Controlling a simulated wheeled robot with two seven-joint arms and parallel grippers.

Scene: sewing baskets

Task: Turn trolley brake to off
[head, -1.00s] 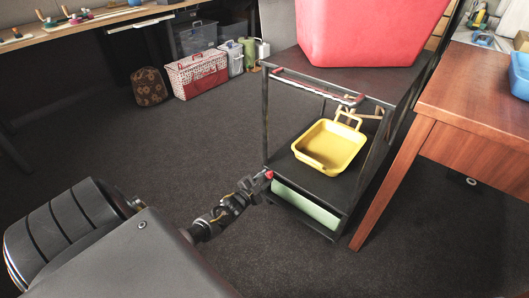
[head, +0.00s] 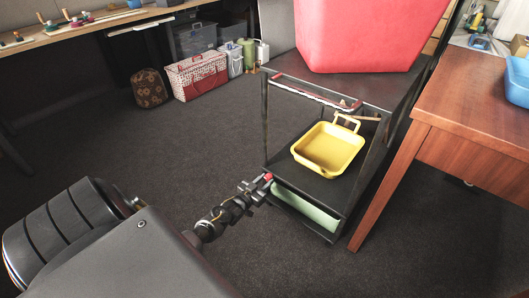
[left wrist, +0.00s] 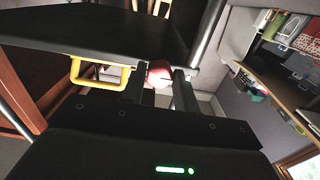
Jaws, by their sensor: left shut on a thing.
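A dark metal trolley (head: 268,128) stands at centre right in the head view. A small red knob (head: 267,177) at its near left lower corner appears to be the brake. My left gripper (head: 262,184) is at this corner, shut on the knob. In the left wrist view the red and pale knob (left wrist: 159,74) sits between the two dark fingers of my left gripper (left wrist: 160,84). The fingers partly hide it, and I cannot read any brake marking. My right gripper is not in view.
The trolley carries a large red bin (head: 365,35) on top, a yellow basket (head: 328,149) on the middle shelf and a green item (head: 305,210) below. A wooden table (head: 470,115) stands close on the right. The carpet (head: 200,140) to the left is clear.

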